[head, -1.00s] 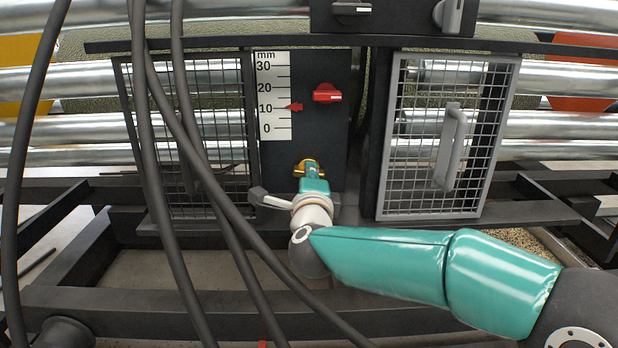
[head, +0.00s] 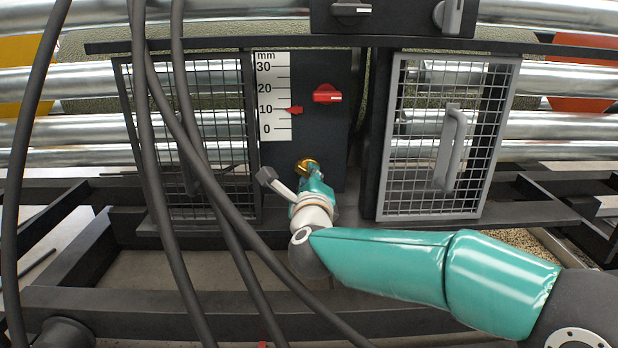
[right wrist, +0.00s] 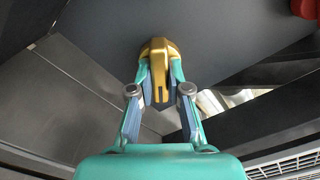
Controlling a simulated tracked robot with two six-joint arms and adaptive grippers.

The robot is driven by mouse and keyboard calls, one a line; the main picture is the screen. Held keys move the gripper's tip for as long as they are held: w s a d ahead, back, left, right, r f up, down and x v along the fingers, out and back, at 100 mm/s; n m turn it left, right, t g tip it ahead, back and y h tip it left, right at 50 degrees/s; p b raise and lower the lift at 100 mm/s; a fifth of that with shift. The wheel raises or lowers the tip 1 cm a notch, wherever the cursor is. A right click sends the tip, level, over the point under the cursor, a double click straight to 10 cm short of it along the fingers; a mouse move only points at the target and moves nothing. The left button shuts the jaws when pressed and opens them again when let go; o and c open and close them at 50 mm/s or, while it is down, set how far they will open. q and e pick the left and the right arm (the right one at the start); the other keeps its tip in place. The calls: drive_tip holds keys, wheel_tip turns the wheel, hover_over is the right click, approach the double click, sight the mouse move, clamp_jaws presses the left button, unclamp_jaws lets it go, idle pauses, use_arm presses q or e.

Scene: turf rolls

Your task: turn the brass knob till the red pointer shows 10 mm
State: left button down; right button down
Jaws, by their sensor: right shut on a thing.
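The brass knob (head: 306,166) sits low on the dark panel. My right gripper (head: 310,178) is shut on it, turned about its own axis; the arm partly hides the knob. In the right wrist view the two fingers (right wrist: 160,90) grip the flat bar of the brass knob (right wrist: 158,52) from both sides. The red pointer (head: 295,110) stands at the right edge of the white mm scale (head: 272,75), level with the 10 mark as near as I can tell. My left gripper is not in view.
A red switch (head: 327,93) is right of the scale. Mesh doors stand on both sides, the right one (head: 390,190) with a grey handle (head: 450,148). Dark cables (head: 225,205) hang across the left. A control box (head: 395,18) is above.

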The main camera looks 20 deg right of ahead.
drive_tip(key=shift+a+f, duration=0.2)
drive_tip(key=shift+f, duration=0.15)
drive_tip(key=c, duration=1.2)
unclamp_jaws()
drive_tip(key=shift+o, duration=0.4)
drive_tip(key=shift+d+r, duration=0.1)
drive_tip(key=shift+r, duration=0.05)
drive_tip(key=v, duration=1.2)
